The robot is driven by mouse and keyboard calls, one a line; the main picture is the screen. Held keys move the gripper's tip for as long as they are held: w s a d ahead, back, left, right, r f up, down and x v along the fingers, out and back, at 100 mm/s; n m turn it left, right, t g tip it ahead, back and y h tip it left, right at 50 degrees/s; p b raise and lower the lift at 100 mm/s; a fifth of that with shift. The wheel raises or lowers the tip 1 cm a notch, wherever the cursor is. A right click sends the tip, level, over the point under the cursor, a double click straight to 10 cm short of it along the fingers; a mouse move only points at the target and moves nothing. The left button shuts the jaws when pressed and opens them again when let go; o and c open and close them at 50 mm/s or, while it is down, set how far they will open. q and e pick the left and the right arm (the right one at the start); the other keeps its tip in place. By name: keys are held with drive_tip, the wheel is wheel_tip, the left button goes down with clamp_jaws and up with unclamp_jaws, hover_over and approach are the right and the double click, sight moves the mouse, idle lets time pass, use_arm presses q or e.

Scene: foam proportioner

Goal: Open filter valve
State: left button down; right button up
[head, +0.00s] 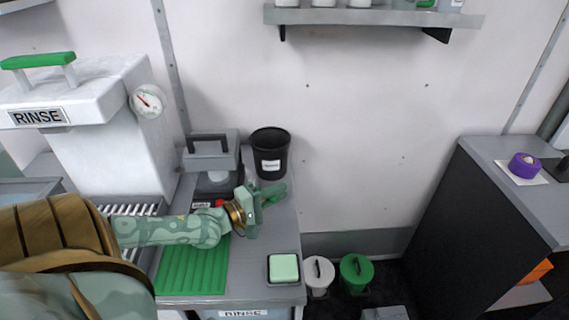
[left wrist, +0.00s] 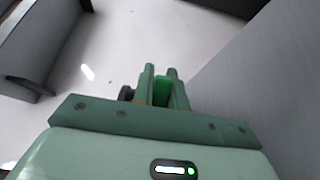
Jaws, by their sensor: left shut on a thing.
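My left gripper (head: 276,193) reaches in from the left over the grey counter, just in front of the black bin. In the left wrist view its fingers (left wrist: 163,90) are shut on a bright green thing (left wrist: 161,92), mostly hidden between them. I cannot tell whether this is the filter valve's handle, and I make out no filter valve for certain in the head view. A dark round thing (left wrist: 126,92) shows just left of the fingers. My right gripper is not in view.
On the counter are a black bin (head: 270,152), a grey box with a black handle (head: 209,150), a ribbed green mat (head: 195,265) and a pale green block in a black tray (head: 284,269). A white RINSE machine (head: 110,125) stands left. Lidded white and green buckets (head: 356,272) stand below.

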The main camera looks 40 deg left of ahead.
use_arm(q)
drive_tip(key=shift+s+f, duration=0.1)
drive_tip(key=shift+h, duration=0.3)
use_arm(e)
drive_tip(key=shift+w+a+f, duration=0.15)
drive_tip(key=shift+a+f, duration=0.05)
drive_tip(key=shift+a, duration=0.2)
use_arm(q)
drive_tip(key=c, duration=1.4)
unclamp_jaws()
